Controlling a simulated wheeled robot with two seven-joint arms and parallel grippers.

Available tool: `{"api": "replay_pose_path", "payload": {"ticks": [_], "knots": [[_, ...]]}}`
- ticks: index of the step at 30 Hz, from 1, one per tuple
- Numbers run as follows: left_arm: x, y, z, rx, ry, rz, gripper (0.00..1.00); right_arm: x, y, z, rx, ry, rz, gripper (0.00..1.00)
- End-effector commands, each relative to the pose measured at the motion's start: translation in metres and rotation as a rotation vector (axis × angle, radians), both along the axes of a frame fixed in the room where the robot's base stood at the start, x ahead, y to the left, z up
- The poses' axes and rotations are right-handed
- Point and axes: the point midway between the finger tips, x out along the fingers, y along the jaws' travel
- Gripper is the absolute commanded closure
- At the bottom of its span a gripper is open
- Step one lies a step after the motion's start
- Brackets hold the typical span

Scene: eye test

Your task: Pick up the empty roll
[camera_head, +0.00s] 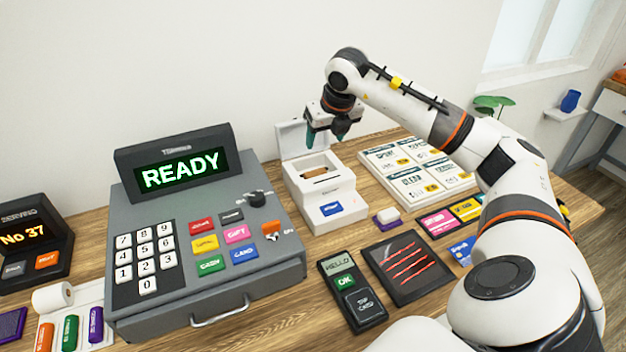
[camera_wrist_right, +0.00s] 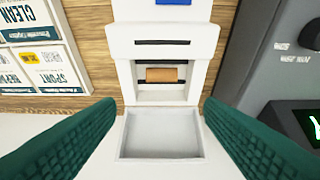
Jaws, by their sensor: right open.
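The empty roll (camera_head: 318,173) is a small brown cylinder lying in the open bay of a white receipt printer (camera_head: 325,200). In the right wrist view the roll (camera_wrist_right: 165,74) lies crosswise in the bay, beyond the fingertips. My right gripper (camera_head: 325,141) hangs above the printer, pointing down, apart from the roll. Its green ridged fingers are wide apart with nothing between them; they also show in the right wrist view (camera_wrist_right: 159,108). My left gripper is not in view.
The printer's lid (camera_head: 290,137) stands open at the back, beside my gripper. A grey cash register (camera_head: 285,255) stands to the left, a white product board (camera_head: 400,196) to the right. A card terminal (camera_head: 365,312) and a dark tray (camera_head: 382,262) lie in front. A white paper roll (camera_head: 53,297) is far left.

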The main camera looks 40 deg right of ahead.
Motion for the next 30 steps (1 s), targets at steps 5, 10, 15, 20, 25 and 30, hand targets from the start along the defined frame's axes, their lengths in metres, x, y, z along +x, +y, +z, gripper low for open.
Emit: {"api": "replay_pose_path", "payload": {"ticks": [5, 10, 15, 20, 25, 30], "knots": [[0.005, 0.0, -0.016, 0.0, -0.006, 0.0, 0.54, 0.001, 0.0, -0.021, 0.001, 0.001, 0.0, 0.37], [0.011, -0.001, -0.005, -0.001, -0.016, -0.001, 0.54, 0.01, -0.003, -0.042, 0.002, 0.004, 0.0, 0.37], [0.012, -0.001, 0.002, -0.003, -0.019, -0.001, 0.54, 0.021, -0.006, -0.067, 0.002, 0.002, -0.001, 0.37], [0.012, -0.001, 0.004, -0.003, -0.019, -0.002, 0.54, 0.025, -0.007, -0.079, 0.001, 0.002, 0.0, 0.37], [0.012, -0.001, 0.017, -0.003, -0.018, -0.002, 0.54, 0.031, -0.007, -0.096, 0.003, 0.004, -0.001, 0.37], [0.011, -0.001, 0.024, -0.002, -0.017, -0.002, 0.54, 0.04, -0.009, -0.12, 0.002, 0.002, -0.001, 0.37]]}}
